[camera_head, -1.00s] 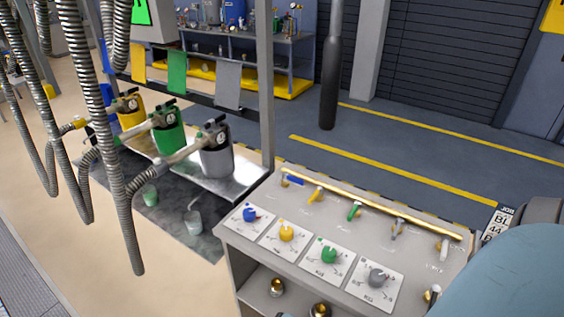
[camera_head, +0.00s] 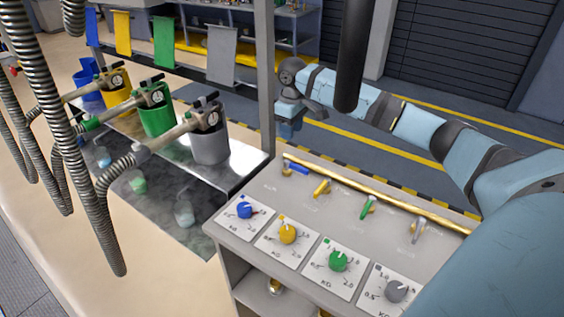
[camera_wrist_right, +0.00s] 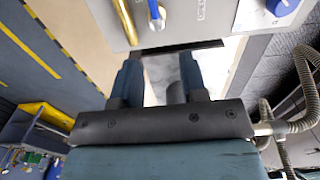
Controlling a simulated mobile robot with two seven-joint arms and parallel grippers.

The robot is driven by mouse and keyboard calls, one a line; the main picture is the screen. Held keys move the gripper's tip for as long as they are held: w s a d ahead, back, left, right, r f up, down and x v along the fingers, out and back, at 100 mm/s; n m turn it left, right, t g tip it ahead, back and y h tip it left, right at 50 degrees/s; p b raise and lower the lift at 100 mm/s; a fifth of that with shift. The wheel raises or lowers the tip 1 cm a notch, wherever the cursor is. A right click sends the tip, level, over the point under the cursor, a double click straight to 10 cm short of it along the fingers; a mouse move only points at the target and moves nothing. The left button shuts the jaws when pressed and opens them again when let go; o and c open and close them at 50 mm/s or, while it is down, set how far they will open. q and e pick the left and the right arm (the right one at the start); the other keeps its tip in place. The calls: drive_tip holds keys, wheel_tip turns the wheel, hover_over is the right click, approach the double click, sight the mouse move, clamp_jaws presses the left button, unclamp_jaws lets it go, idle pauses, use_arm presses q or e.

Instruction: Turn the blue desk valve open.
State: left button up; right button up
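The blue desk valve (camera_head: 295,168) is a small blue lever at the back left of the grey desk (camera_head: 268,205), by the brass pipe. Its blue handle also shows at the top of the right wrist view (camera_wrist_right: 155,14). My right gripper (camera_head: 289,128) is above and behind the desk's back left corner, apart from the valve. In the right wrist view its two fingers (camera_wrist_right: 158,72) are spread with nothing between them. The blue handle lies just beyond the fingertips there. My left gripper is not in view.
Yellow (camera_head: 321,187), green (camera_head: 369,206) and grey (camera_head: 418,230) valves line the brass pipe (camera_head: 380,198) to the right. Coloured dials sit in front, including a blue dial (camera_head: 244,210). A grey post (camera_head: 265,80) and a dark hanging cylinder (camera_head: 352,60) stand near my right arm.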

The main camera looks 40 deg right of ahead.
sight(292, 163)
drive_tip(key=f, duration=0.8)
drive_tip(key=d+f, duration=0.1)
drive_tip(key=f, duration=0.4)
drive_tip(key=shift+w+f+p, duration=0.1)
drive_tip(key=shift+p, duration=0.3)
clamp_jaws()
